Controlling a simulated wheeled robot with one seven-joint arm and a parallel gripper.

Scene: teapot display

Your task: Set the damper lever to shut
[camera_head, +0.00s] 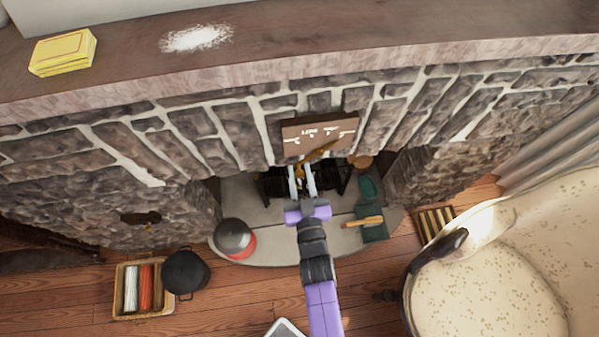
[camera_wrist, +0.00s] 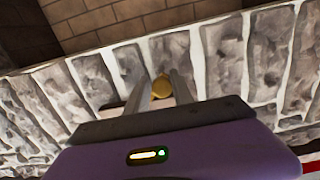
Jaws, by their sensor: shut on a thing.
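The brass damper lever (camera_head: 321,151) is on the stone fireplace front, just below a brown plate (camera_head: 320,133) with white markings that I cannot read. My gripper (camera_head: 300,169) reaches up to it from below in the head view. In the wrist view, the round brass knob (camera_wrist: 161,87) of the lever sits between the two fingertips of my gripper (camera_wrist: 160,84). The fingers are shut on the lever. The fingers hide part of the lever, and its exact setting is hard to tell.
A wooden mantel (camera_head: 350,62) runs above, with a yellow stack (camera_head: 62,53) and white powder (camera_head: 196,38) on it. On the hearth (camera_head: 290,245) are a grey and red pot (camera_head: 236,239) and a green item (camera_head: 372,222). A speckled armchair (camera_head: 490,290) stands at the right.

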